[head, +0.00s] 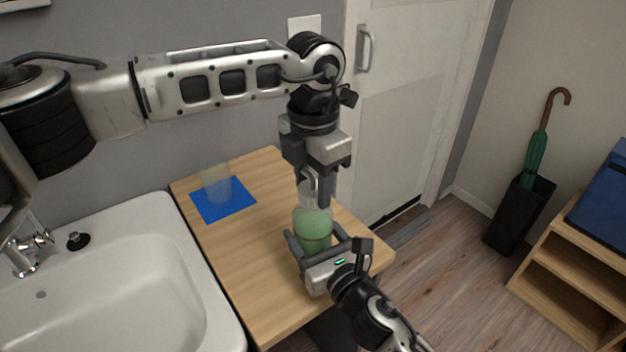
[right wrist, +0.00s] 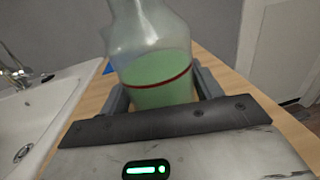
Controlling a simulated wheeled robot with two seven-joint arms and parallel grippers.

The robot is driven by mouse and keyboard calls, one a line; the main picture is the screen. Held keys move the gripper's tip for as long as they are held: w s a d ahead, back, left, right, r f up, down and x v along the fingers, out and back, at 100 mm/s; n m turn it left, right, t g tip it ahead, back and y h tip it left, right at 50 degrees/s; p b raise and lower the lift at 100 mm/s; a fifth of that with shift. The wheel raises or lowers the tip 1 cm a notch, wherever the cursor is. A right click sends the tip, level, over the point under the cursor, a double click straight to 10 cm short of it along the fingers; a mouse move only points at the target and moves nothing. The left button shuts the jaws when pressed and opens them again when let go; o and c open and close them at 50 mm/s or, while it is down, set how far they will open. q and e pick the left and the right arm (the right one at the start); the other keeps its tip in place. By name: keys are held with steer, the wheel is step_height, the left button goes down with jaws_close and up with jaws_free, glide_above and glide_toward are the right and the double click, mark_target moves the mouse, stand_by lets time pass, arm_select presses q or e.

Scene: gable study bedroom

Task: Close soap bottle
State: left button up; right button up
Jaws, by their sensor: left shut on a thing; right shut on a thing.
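The soap bottle (head: 312,229) stands upright on the wooden counter, a clear bottle with green liquid in it. My right gripper (head: 316,246) is shut around its lower body. The bottle also fills the middle of the right wrist view (right wrist: 155,75), where a red line runs round it near the top of the liquid. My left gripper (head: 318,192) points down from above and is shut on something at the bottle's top. Its fingers hide that part, so I cannot tell how the top sits on the neck.
A clear cup (head: 215,184) stands on a blue mat (head: 232,211) at the counter's back left. A white sink (head: 110,270) adjoins the wooden counter (head: 235,265) on the left. A white door (head: 405,110), an umbrella stand (head: 515,215) and a wooden shelf (head: 570,262) are to the right.

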arm_select(q)
steer(key=shift+f, duration=0.45)
arm_select(e)
jaws_close()
arm_select(q)
steer(key=m, duration=2)
steer(key=shift+m, duration=0.3)
steer(key=m, duration=0.7)
steer(key=shift+f, duration=0.1)
steer(key=m, duration=0.6)
